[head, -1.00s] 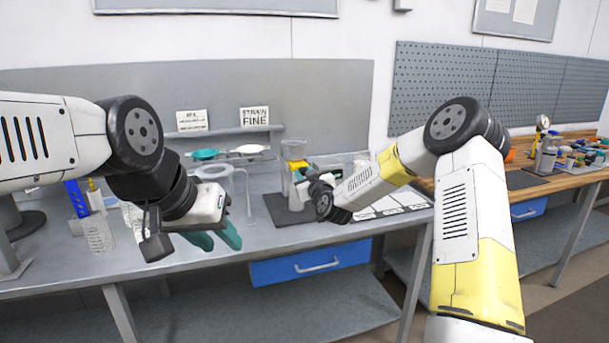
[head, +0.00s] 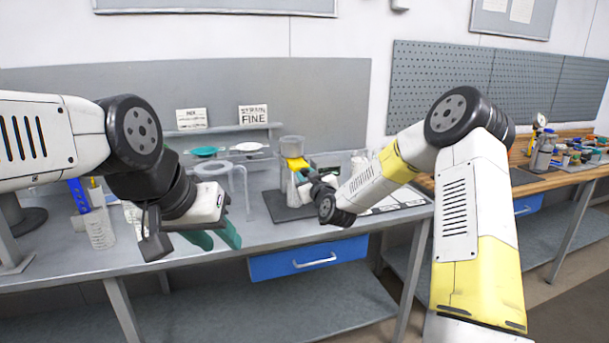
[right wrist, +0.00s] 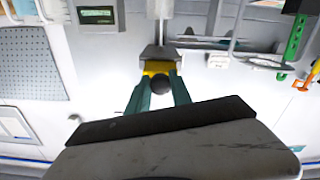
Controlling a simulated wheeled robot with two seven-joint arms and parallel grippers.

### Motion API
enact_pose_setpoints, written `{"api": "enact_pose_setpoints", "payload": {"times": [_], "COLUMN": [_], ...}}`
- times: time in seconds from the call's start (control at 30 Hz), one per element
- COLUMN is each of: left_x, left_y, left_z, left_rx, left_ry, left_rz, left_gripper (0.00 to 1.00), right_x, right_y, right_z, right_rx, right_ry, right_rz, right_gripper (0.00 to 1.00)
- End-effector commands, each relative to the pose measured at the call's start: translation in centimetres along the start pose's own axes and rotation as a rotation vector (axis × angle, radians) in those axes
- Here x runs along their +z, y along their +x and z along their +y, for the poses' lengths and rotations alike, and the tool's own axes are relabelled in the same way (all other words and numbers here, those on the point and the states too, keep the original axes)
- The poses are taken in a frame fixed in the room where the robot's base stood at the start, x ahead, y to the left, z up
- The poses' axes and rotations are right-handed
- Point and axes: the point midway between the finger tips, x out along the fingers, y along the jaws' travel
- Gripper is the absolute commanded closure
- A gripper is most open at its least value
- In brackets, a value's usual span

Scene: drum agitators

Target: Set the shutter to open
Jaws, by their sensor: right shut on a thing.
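A yellow part (head: 297,163), likely the shutter's handle, shows against a clear cylindrical vessel (head: 292,146) on a dark base on the bench. My right gripper (head: 303,172) reaches it from the right. In the right wrist view my teal fingers (right wrist: 160,88) are closed on the yellow part (right wrist: 158,67), which has a dark round knob between the fingers. The shutter's opening is hidden, so I cannot tell its setting. My left gripper (head: 217,236) hangs empty and open over the bench's front edge, apart from the vessel.
Teal and white strainers (head: 206,151) and a sign reading "STRAIN FINE" (head: 254,115) are behind. A blue drawer (head: 300,260) is under the bench.

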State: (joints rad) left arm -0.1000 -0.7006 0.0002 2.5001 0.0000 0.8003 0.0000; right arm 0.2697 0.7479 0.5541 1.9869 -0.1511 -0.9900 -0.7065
Motion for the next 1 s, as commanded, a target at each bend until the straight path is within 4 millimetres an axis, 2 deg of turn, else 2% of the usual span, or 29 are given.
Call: {"api": "enact_pose_setpoints", "payload": {"times": [0.17, 0.2, 0.3, 0.67, 0.77, 1.0], "left_x": [0.0, 0.0, 0.0, 0.0, 0.0, 0.0], "left_y": [0.0, 0.0, 0.0, 0.0, 0.0, 0.0], "left_z": [0.0, 0.0, 0.0, 0.0, 0.0, 0.0], "left_rx": [0.0, 0.0, 0.0, 0.0, 0.0, 0.0], "left_ry": [0.0, 0.0, 0.0, 0.0, 0.0, 0.0], "left_rz": [0.0, 0.0, 0.0, 0.0, 0.0, 0.0], "left_gripper": [0.64, 0.64, 0.64, 0.64, 0.64, 0.64], "right_x": [0.1, 0.2, 0.2, 0.1, 0.1, 0.1], "right_y": [-0.2, -0.2, -0.2, -0.4, -1.4, -5.6], "right_z": [-0.2, -0.2, -0.2, -0.1, -0.1, -0.1], "right_rx": [-0.004, -0.004, -0.004, -0.002, -0.002, -0.003], "right_ry": [0.0, 0.0, 0.0, -0.001, -0.002, -0.001], "right_rz": [-0.003, -0.003, -0.003, -0.003, -0.002, -0.004], "right_gripper": [1.0, 0.72, 0.52, 0.52, 0.52, 0.52]}}
